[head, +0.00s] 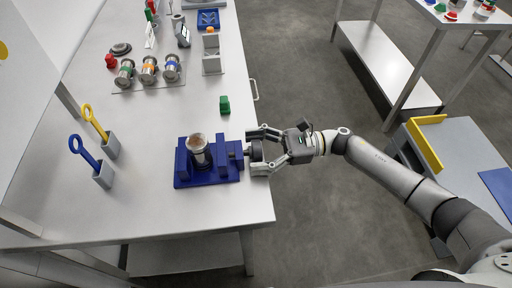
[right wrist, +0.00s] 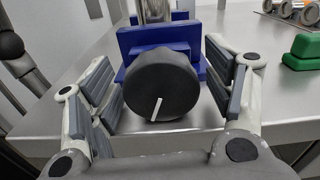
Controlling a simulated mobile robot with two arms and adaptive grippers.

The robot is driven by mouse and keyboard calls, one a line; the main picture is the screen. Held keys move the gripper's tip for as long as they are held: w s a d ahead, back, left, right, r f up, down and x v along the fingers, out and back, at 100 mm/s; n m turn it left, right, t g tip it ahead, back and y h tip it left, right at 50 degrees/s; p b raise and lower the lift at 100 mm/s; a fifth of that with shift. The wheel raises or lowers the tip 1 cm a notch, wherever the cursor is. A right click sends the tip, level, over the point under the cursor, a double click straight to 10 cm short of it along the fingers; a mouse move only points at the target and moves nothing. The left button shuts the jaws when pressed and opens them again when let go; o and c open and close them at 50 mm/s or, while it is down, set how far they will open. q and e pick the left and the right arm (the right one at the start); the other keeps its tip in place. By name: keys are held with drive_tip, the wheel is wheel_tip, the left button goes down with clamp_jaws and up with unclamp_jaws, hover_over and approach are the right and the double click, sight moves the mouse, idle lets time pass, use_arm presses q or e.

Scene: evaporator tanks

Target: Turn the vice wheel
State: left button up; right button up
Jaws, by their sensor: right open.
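The vice (head: 183,181) is blue and stands near the right edge of the metal table. A metal can (head: 198,152) with brownish contents stands upright between its jaws. The vice wheel (right wrist: 161,84) is a dark round knob with a white mark that points down and slightly left in the right wrist view. It sits on the vice's right side in the head view. My right gripper (head: 257,150) is open, with its fingers on either side of the wheel; it also shows in the right wrist view (right wrist: 168,95). I cannot tell whether a finger touches the wheel. My left gripper is not in view.
A green block (head: 224,105) lies behind the vice. Holders with a blue tool (head: 85,152) and a yellow tool (head: 95,122) stand to the left. Several banded cans (head: 148,70) lie farther back.

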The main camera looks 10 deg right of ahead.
drive_tip(key=c, duration=1)
drive_tip(key=shift+f+m+b, duration=0.2)
drive_tip(key=shift+m+b, duration=0.5)
drive_tip(key=shift+b, duration=0.1)
drive_tip(key=shift+c, duration=0.2)
drive_tip(key=shift+r+m+b, duration=0.15)
drive_tip(key=shift+m+b, duration=0.25)
drive_tip(key=shift+m, duration=0.4)
drive_tip(key=o, duration=1)
drive_tip(key=shift+o, duration=0.2)
drive_tip(key=shift+d, duration=0.1)
drive_tip(key=d, duration=1.2)
